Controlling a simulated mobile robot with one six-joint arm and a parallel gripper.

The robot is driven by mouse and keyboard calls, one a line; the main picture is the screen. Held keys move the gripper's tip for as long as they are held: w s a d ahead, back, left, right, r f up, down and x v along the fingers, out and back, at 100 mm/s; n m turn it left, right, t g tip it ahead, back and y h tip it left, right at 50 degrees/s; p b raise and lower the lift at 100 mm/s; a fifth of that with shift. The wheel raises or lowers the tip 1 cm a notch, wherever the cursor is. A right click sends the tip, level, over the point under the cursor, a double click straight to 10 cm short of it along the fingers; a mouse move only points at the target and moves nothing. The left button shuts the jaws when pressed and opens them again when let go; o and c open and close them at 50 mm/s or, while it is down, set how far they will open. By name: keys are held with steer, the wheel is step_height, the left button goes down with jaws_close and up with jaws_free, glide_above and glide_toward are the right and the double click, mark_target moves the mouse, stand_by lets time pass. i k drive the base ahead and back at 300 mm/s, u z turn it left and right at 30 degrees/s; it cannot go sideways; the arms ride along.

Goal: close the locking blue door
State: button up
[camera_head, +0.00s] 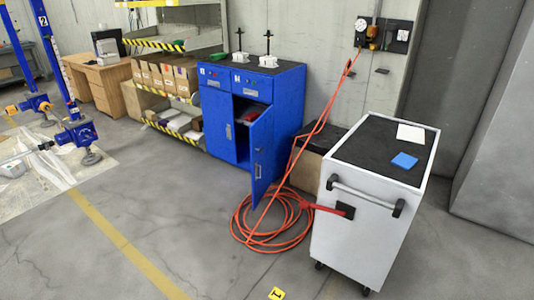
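The blue cabinet (288,100) stands against the back wall, with two drawers above two doors. Its right blue door (262,150) stands open, swung out toward the camera, with a vertical handle (257,171) on it. Red items (250,114) show on a shelf inside the opening. The left blue door (217,125) looks shut. My gripper is not in view.
An orange hose (262,243) lies coiled on the floor in front of the open door and runs up to the wall. A white cart (353,233) stands at the right. Shelving (172,130) is left of the cabinet. The floor at front left is clear.

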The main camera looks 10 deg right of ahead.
mark_target(261, 131)
steer(key=z, duration=0.25)
steer(key=i, duration=1.45)
steer(key=u, duration=0.35)
steer(key=k, duration=0.6)
steer(key=u, duration=0.25)
steer(key=i, duration=0.7)
steer(key=u, duration=0.85)
steer(key=i, duration=1.05)
steer(key=u, duration=0.4)
